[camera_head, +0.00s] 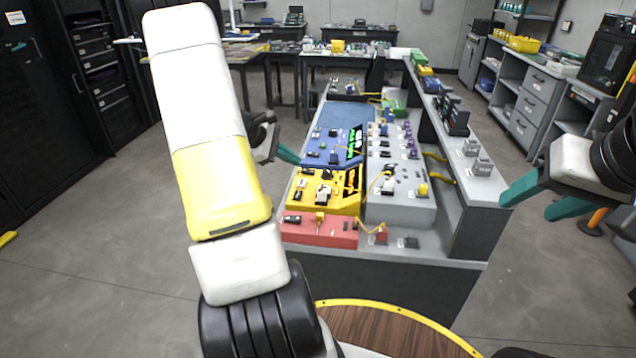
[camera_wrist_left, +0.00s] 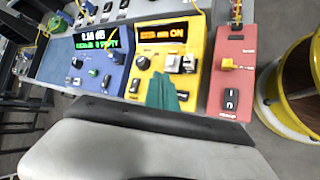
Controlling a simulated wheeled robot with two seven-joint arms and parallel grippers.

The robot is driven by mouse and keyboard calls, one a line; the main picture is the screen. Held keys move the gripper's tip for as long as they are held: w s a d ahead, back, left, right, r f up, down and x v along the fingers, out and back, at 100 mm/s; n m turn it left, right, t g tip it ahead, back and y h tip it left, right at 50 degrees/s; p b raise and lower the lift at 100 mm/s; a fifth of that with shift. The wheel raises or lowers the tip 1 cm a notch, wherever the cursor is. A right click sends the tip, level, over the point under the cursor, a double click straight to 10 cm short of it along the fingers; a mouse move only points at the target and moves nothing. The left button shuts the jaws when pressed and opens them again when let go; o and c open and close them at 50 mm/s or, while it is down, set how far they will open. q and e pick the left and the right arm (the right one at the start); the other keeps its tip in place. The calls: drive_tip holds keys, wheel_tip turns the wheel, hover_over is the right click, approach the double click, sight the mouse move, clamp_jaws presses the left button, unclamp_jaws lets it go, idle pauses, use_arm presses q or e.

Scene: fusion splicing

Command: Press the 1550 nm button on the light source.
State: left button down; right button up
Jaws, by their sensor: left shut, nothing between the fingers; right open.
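The light source is the yellow unit (camera_head: 345,205), between a blue and a red unit on the bench. In the left wrist view its yellow panel (camera_wrist_left: 208,50) has an orange display (camera_wrist_left: 163,33) that ends in "nm ON", a knob, two pale switches (camera_wrist_left: 181,64) and dark buttons (camera_wrist_left: 183,96). The labels are too small to tell which button is 1550 nm. My left gripper (camera_head: 288,155) is shut and empty; its teal fingertips (camera_wrist_left: 162,88) lie over the panel's middle, below the switches. I cannot tell whether they touch. My right gripper (camera_head: 540,199) is open and empty, right of the bench.
The blue unit (camera_wrist_left: 100,65) with a green-lit display and the red unit (camera_wrist_left: 232,85) with a rocker switch flank the light source. A grey panel (camera_head: 400,207) with yellow cables stands to its right. A raised shelf (camera_head: 465,185) edges the bench. Floor is open at left.

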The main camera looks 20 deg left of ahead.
sight(295, 195)
use_arm(q)
drive_tip(key=shift+f, duration=4.4)
drive_tip(key=shift+f, duration=0.15)
drive_tip(key=shift+f, duration=0.25)
drive_tip(key=shift+f, duration=0.45)
drive_tip(key=shift+r, duration=0.85)
drive_tip(key=shift+r, duration=0.1)
